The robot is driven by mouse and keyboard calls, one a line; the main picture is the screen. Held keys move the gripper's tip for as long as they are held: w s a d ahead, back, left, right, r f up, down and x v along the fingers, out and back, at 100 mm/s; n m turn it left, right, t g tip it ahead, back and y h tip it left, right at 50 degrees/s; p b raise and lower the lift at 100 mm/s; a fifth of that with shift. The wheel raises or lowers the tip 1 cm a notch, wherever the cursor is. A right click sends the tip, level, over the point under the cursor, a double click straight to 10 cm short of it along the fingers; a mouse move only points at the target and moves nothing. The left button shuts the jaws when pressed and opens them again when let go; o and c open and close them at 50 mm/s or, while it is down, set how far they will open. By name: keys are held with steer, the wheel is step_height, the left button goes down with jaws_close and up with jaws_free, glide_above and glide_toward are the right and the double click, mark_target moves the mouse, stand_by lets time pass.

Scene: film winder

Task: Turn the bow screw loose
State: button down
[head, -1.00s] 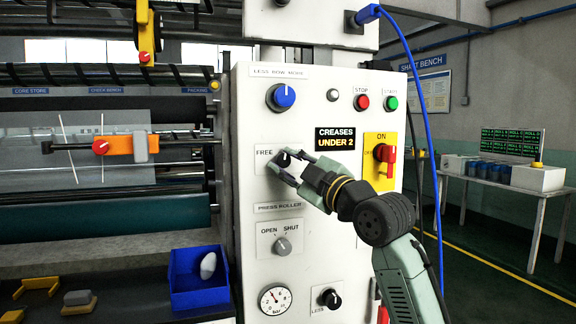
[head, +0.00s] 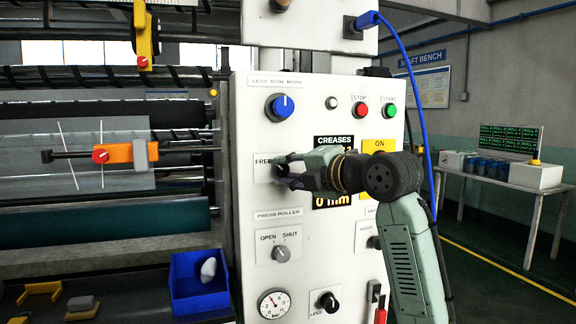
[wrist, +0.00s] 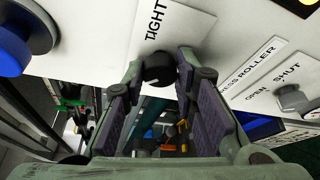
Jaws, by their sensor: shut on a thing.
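The bow screw is a small dark knob (wrist: 158,68) on the white panel (head: 245,235), between labels reading FREE and TIGHT. FREE shows in the head view and TIGHT in the wrist view. My gripper (head: 280,167) comes at the knob from the right and is shut on it. In the wrist view my gripper's two fingers (wrist: 160,75) lie on either side of the knob. In the head view the fingers mostly hide the knob, so its turned angle cannot be told.
A blue knob (head: 282,105) sits above, with red stop (head: 360,109) and green start (head: 389,111) buttons. A grey open/shut knob (head: 280,253) is below. A blue cable (head: 405,60) hangs at the right. My arm partly covers the creases display (head: 333,142) and yellow switch plate (head: 379,146).

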steer(key=shift+r+n+h+p, duration=0.15)
steer(key=shift+n+h+p, duration=0.45)
steer(key=shift+n, duration=0.6)
steer(key=shift+g, duration=0.3)
steer(key=c, duration=1.3)
jaws_free()
steer(key=v, duration=1.2)
